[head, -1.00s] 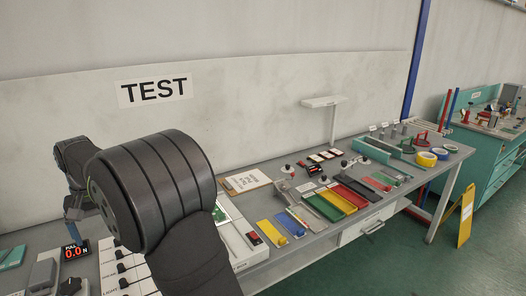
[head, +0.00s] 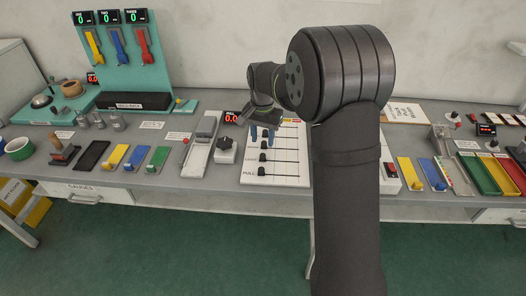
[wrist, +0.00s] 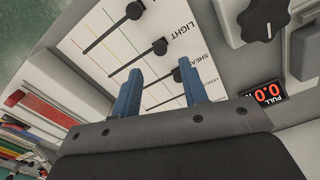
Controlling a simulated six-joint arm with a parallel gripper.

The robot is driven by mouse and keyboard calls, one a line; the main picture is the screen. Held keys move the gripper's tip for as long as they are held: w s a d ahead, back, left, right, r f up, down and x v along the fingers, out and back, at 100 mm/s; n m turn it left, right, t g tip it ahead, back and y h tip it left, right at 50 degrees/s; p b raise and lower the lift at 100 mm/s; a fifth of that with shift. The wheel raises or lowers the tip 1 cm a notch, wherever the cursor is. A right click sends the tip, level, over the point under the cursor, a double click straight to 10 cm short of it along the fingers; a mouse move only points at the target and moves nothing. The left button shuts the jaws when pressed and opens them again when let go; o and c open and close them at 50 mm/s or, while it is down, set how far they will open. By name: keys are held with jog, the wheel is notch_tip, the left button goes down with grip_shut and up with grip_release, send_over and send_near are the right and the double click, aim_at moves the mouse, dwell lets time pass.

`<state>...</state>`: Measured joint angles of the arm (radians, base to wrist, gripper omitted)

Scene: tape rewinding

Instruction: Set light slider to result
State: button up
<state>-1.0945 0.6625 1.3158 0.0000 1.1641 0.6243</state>
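A white slider panel (head: 290,172) lies on the bench in the head view, with several black knobs at the left of their tracks. In the wrist view the panel (wrist: 112,62) shows the printed word LIGHT (wrist: 170,28) between two black knobs, one at the top (wrist: 134,10) and one lower (wrist: 160,46); I cannot tell which belongs to it. My gripper (head: 262,135) is over the panel's far left part. In the wrist view its blue fingers (wrist: 163,72) are apart and empty. A third knob (wrist: 178,75) shows between them; contact cannot be told.
A PULL readout (head: 231,116) shows 0.0, beside a black rotary knob (head: 225,142). A mint stand (head: 150,75) with three coloured levers stands at back left. Colored blocks lie along the bench front. A red-switch box (head: 390,178) is right of my arm.

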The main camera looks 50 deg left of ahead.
aim_at(263, 155)
notch_tip(263, 155, down, 7)
jog(key=shift+r, duration=0.2)
jog(key=shift+w, duration=0.1)
grip_shut()
